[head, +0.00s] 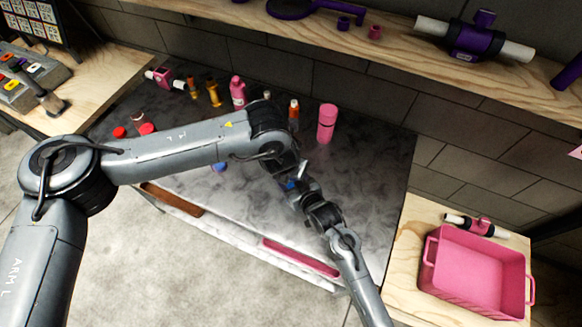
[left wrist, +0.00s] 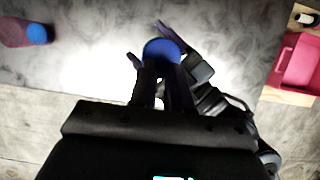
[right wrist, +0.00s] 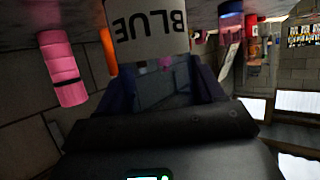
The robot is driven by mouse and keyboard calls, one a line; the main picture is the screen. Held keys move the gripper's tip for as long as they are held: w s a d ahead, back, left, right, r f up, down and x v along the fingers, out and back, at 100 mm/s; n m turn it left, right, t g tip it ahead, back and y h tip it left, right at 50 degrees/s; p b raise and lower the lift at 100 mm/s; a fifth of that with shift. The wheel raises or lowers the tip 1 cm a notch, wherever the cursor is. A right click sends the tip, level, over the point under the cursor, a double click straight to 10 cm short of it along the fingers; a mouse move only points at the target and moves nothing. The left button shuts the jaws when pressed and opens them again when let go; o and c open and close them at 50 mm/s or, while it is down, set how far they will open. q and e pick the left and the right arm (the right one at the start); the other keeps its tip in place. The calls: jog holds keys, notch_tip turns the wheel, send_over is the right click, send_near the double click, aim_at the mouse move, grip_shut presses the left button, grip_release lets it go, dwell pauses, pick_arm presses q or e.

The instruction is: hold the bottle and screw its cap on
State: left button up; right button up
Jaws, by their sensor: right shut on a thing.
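My right gripper (right wrist: 165,90) is shut on a pale bottle (right wrist: 150,30) whose label reads BLUE, upside down in the right wrist view. My left gripper (left wrist: 163,72) is just above a round blue cap (left wrist: 163,48), its fingers slightly apart. Whether they touch the cap is unclear. In the head view the grippers meet over the middle of the grey table, beside a small patch of blue (head: 291,185). My left arm hides much of that spot, and the bottle's top is out of the right wrist view.
A pink bottle (head: 327,123), an orange bottle (head: 294,114) and other small containers stand along the back of the grey table (head: 370,170). A blue-capped thing (head: 219,167) is left of the grippers. A pink bin (head: 470,275) stands at the right.

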pick_arm(q)
jog(key=shift+f, duration=0.2)
jog(key=v, duration=0.4)
dwell(0.5)
